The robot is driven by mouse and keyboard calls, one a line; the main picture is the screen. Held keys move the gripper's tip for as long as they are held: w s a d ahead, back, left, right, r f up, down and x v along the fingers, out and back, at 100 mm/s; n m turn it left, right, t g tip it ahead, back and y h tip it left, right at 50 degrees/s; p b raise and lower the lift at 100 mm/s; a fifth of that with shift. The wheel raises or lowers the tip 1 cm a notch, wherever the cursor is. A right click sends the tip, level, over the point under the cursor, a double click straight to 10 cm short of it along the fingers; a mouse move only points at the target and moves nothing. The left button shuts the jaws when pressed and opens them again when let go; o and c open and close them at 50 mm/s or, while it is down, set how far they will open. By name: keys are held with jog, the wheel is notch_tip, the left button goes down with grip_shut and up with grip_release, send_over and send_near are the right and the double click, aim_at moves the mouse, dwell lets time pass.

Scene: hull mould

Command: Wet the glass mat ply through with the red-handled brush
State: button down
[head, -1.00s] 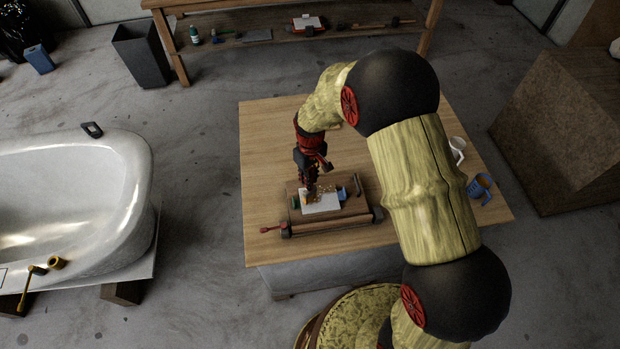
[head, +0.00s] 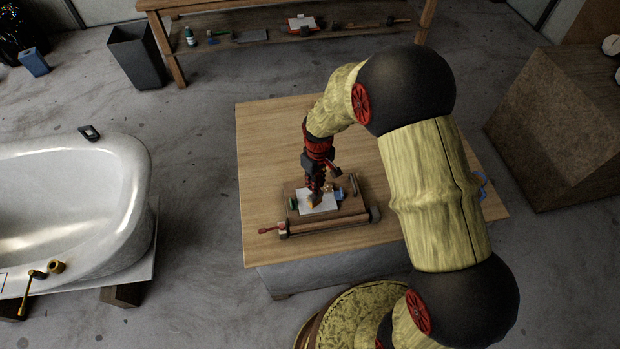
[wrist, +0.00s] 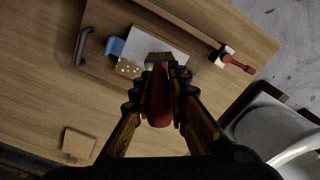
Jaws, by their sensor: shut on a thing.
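My gripper (head: 317,183) is shut on the red handle of the brush (wrist: 160,95). The brush's pale bristle end (wrist: 158,58) points down over the glass mat ply (wrist: 188,68). In the head view the bristles (head: 315,200) appear at the mat's middle; I cannot tell whether they press on it. The mat is a white sheet (head: 305,207) lying flat on a brown board (head: 350,206). Small tan specks (wrist: 128,70) show near one corner of it. My gripper hides part of the mat.
A blue item (wrist: 115,47) and a dark bar handle (wrist: 83,42) are beside the mat. A red-handled part (head: 270,230) sticks out at the board's front left. A square wooden block (wrist: 78,145) lies on the table (head: 270,150). A white tub (head: 120,200) stands left.

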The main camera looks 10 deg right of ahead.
jog(key=shift+s+d, duration=0.4)
jog(key=shift+s, duration=0.05)
jog(key=shift+f+b, duration=0.45)
jog(key=shift+f, duration=0.3)
dwell(0.5)
jog(key=w+d+r, duration=0.1)
jog(key=w+d, duration=0.4)
jog(key=w, duration=0.2)
jog(key=shift+w+d+r, duration=0.2)
jog(key=shift+d+r, duration=0.05)
dwell(0.6)
jog(key=shift+f+b, duration=0.3)
jog(key=shift+f, duration=0.5)
dwell(0.6)
